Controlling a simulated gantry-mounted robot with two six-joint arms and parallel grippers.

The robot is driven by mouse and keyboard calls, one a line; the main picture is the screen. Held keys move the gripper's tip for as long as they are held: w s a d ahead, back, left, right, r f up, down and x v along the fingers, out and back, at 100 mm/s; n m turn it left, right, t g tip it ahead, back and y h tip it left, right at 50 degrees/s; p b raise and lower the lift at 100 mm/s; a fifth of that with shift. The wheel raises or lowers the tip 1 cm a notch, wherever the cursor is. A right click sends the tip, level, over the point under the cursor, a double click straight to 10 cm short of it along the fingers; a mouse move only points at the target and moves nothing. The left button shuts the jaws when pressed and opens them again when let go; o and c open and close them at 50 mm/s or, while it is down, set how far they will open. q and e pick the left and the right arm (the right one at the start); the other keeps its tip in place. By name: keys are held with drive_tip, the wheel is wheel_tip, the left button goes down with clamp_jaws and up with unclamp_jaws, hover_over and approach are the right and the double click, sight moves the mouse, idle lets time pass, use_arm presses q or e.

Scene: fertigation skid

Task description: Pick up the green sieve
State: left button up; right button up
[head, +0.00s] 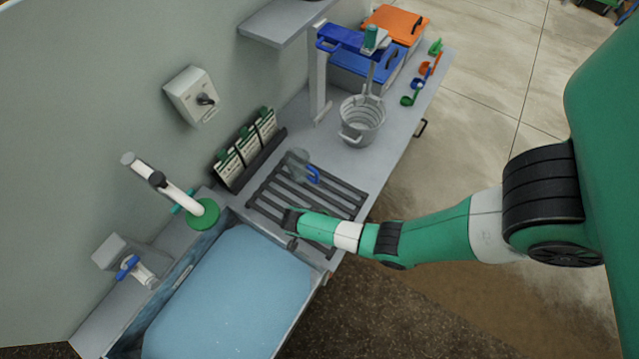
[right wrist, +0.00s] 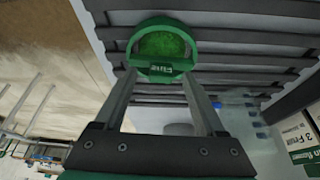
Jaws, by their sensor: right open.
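The green sieve (right wrist: 162,45) shows in the right wrist view as a green ring with a green mesh and a lettered tab. It is at the slatted dark rack, ahead of my right gripper (right wrist: 160,78). The gripper is open, with one finger on each side of the tab end. I cannot tell whether the fingers touch it. In the head view my right gripper (head: 291,222) is low over the near end of the rack (head: 335,193), and I cannot make out the sieve there. My left gripper is not in view.
A clear jug with a blue handle (head: 301,165) stands on the rack. A water-filled basin (head: 235,295) lies near the gripper. A metal bucket (head: 361,120), several coloured scoops (head: 424,68) and an upright card holder (head: 245,150) are farther along the bench.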

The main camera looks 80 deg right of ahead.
drive_tip(key=shift+d+f, duration=0.1)
drive_tip(key=shift+f, duration=0.25)
clamp_jaws()
